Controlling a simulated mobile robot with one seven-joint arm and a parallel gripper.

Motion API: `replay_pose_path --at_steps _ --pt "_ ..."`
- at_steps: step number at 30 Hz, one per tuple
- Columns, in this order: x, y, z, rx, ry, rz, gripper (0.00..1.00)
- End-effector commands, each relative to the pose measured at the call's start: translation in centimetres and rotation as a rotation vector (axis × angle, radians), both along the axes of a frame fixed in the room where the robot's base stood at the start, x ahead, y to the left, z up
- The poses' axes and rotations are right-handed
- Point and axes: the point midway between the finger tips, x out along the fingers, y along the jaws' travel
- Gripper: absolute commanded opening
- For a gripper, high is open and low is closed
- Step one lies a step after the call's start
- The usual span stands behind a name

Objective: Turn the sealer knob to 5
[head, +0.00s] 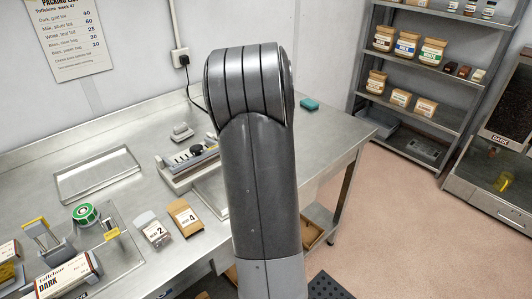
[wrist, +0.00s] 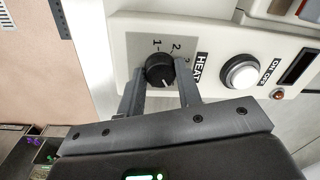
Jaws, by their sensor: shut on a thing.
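The sealer's black knob (wrist: 160,70) is on its pale front panel (wrist: 125,40) in the wrist view. The numbers 1, 2 and part of 3 show around its far side. The rest of the scale is hidden by my gripper. A small pale mark shows on the knob's near side, between the fingers. My gripper (wrist: 161,86) is shut on the knob, one finger on each side. In the head view the sealer (head: 178,178) stands on the bench, partly behind my arm; the knob and my gripper are hidden there.
Beside the knob are a HEAT label (wrist: 201,68), a round white button (wrist: 239,72) and an ON/OFF label (wrist: 269,72).

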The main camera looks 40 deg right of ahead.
Motion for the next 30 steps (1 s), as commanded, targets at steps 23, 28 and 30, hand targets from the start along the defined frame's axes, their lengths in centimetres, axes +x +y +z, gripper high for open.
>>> replay_pose_path --at_steps 23,28,30 --pt "0.02 0.05 -0.01 0.001 0.0 -0.017 0.52" --pt "0.01 0.04 -0.01 0.001 0.0 -0.017 0.53" --pt "0.02 0.03 0.03 0.0 0.0 -0.017 0.53"
